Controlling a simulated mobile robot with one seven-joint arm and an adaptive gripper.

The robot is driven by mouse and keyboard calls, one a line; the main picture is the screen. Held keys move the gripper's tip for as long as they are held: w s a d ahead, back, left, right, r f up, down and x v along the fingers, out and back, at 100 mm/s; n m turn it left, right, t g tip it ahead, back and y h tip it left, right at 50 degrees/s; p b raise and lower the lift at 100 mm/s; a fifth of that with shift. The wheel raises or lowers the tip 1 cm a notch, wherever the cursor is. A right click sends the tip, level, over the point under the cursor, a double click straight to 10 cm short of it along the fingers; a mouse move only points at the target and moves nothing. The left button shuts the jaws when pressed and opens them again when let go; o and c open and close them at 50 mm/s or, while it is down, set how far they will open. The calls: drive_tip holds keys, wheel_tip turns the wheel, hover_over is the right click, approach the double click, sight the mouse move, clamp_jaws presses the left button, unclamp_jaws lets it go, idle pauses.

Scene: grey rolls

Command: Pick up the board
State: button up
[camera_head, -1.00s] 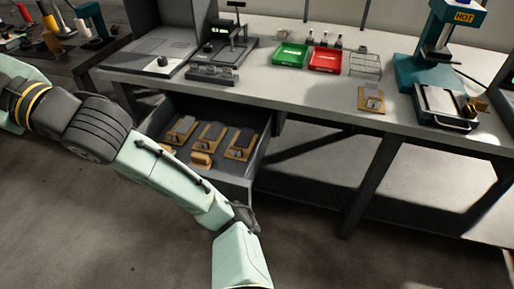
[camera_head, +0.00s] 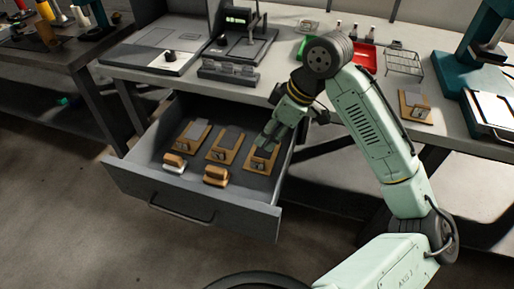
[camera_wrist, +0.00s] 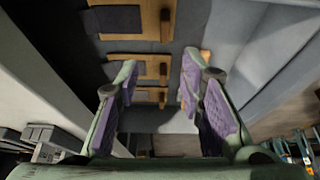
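Three wooden boards with grey plates lie in a row in the open drawer: a left board (camera_head: 190,136), a middle board (camera_head: 225,144) and a right board (camera_head: 262,158). Another similar board (camera_head: 417,105) lies on the bench top. My gripper (camera_head: 270,138) is above the right board and hides part of it. In the wrist view my gripper (camera_wrist: 158,78) is open with nothing between its purple-padded fingers. Boards also show there beyond the fingers, one at the top (camera_wrist: 151,22) and one below it (camera_wrist: 116,67). I cannot tell whether the fingertips touch a board.
The drawer (camera_head: 225,210) is pulled out, its walls close around the boards. Two small wooden-handled blocks (camera_head: 175,161) (camera_head: 216,176) lie at its front. The bench (camera_head: 290,70) above holds a red tray (camera_head: 366,58), a wire rack (camera_head: 404,62) and a teal press (camera_head: 480,60).

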sight(259, 160)
drive_tip(key=x, duration=0.3)
drive_tip(key=d+x, duration=0.1)
drive_tip(key=x, duration=0.3)
drive_tip(key=s+p+x, duration=0.1)
drive_tip(key=x, duration=0.2)
drive_tip(key=shift+s+d+f, duration=0.1)
drive_tip(key=shift+f, duration=0.5)
clamp_jaws()
